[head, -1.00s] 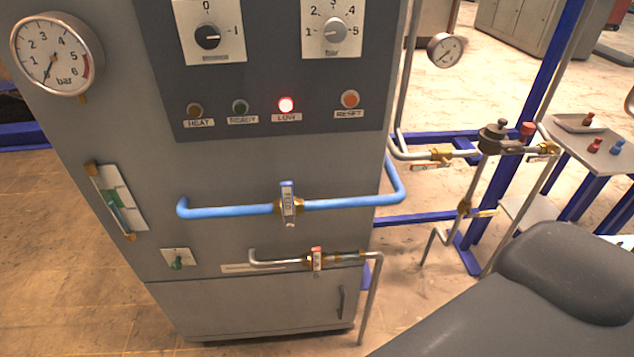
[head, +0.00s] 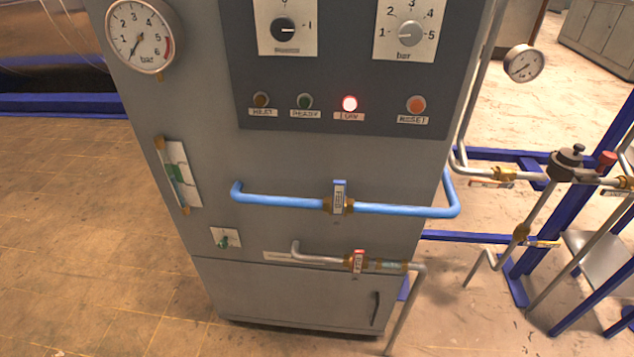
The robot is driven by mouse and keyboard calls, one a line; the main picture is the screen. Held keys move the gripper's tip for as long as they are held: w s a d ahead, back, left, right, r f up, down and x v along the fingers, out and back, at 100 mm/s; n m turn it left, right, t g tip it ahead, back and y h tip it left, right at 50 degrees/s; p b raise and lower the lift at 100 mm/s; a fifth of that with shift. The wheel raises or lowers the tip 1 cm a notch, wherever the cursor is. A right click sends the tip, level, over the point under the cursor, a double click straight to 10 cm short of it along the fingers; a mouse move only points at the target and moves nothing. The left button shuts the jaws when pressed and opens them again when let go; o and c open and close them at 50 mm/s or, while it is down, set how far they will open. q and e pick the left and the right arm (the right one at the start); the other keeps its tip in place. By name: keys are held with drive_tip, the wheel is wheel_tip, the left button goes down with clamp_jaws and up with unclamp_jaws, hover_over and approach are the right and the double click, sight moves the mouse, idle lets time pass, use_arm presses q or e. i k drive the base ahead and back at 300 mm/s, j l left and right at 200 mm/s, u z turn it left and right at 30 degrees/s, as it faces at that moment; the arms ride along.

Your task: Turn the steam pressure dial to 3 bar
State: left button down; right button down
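The steam pressure dial (head: 410,33) is a round grey knob on a white plate at the top right of the grey cabinet's dark panel. Its plate carries numbers 1 to 5 and the word bar. Its pointer seems to face left, near 1, but it is small and hard to read. The round pressure gauge (head: 142,37) at the cabinet's top left has a 0 to 6 bar scale, and its needle points down-left, near the low end. Neither of my grippers is in view.
A black knob (head: 284,29) points right to 1. The red LOW lamp (head: 349,104) is lit beside the RESET button (head: 415,105). A blue pipe (head: 285,202) with a valve sticks out in front of the cabinet. Piping and blue frame posts stand at right; floor at left is clear.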

sight(410, 33)
drive_tip(key=i+l+u, duration=0.35)
drive_tip(key=l, duration=0.6)
drive_tip(key=l+u, duration=0.35)
drive_tip(key=l, duration=0.55)
drive_tip(key=l+u, duration=0.35)
drive_tip(key=l, duration=0.65)
